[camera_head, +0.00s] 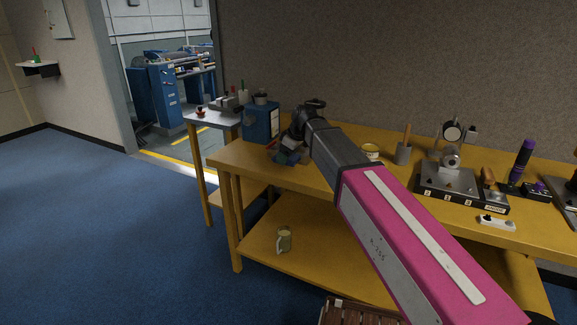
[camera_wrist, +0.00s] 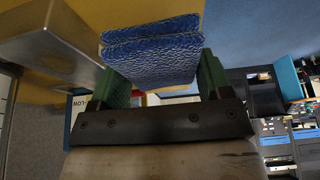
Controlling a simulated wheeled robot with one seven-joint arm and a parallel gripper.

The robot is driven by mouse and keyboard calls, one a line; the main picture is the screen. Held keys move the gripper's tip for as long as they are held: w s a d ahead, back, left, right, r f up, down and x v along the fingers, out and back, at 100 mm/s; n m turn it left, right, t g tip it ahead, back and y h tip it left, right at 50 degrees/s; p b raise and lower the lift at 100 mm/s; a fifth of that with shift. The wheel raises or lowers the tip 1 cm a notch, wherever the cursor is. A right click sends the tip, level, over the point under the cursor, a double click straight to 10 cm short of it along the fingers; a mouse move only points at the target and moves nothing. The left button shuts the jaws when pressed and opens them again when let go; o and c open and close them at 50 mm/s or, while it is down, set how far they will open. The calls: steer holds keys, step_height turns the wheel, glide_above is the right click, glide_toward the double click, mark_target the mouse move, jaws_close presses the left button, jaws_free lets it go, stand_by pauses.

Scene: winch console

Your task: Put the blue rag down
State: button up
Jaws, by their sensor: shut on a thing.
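The blue rag (camera_wrist: 155,50) is a folded, textured cloth. In the wrist view it sits between the two green fingers of my gripper (camera_wrist: 160,76), which is shut on it. In the head view my gripper (camera_head: 288,154) is over the left end of the yellow workbench (camera_head: 233,156), just right of a blue box. The rag is small and partly covered there by my arm. I cannot tell whether the rag touches the bench top.
A blue box (camera_head: 261,123) stands close left of my gripper. A tin (camera_head: 371,151), a grey cup with a wooden handle (camera_head: 403,154) and a control console (camera_head: 462,190) are to the right. A mug (camera_head: 284,240) stands on the lower shelf. A small side table (camera_head: 212,118) adjoins the left.

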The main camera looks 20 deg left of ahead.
mark_target(288, 172)
steer(key=shift+w+d+f, duration=0.15)
steer(key=shift+w+f, duration=0.15)
steer(key=shift+w, duration=0.1)
steer(key=shift+f, duration=1.95)
steer(key=shift+f, duration=0.25)
steer(key=o, duration=0.8)
steer(key=shift+d, duration=0.1)
steer(key=shift+s+f, duration=0.1)
steer(key=shift+s+f, duration=0.1)
steer(key=shift+s, duration=0.1)
steer(key=shift+c, duration=0.2)
steer(key=shift+o, duration=0.3)
steer(key=w+v, duration=0.1)
steer(key=v, duration=1.1)
steer(key=shift+s+r, duration=0.2)
steer(key=shift+r, duration=0.25)
